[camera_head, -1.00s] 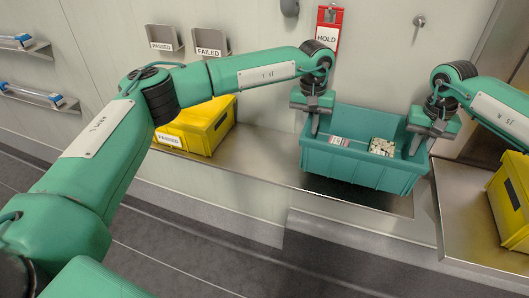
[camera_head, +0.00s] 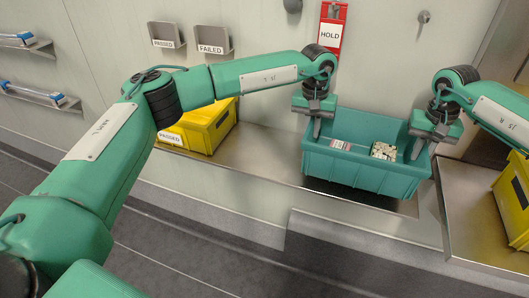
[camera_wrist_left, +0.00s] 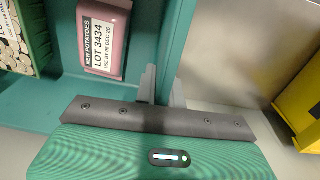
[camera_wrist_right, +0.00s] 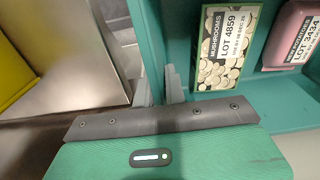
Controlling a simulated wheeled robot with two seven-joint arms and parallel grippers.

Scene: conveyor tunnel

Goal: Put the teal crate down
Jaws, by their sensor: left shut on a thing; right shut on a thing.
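The teal crate (camera_head: 360,172) is level at the metal counter by the back wall; I cannot tell whether its base touches the counter. Inside lie a pink pack labelled new potatoes (camera_wrist_left: 103,38) and a green mushrooms pack (camera_wrist_right: 226,48); the mushrooms pack also shows in the head view (camera_head: 383,151). My left gripper (camera_head: 316,132) is shut on the crate's left end wall. My right gripper (camera_head: 420,150) is shut on its right end wall. The wrist views show the fingers on either side of the walls. The crate's underside is hidden.
A yellow crate marked passed (camera_head: 200,128) stands left on the counter (camera_head: 255,150). Another yellow crate (camera_head: 513,200) stands at the right on a separate metal surface (camera_head: 458,215). A red hold sign (camera_head: 330,28) and two small wall trays (camera_head: 213,40) hang behind.

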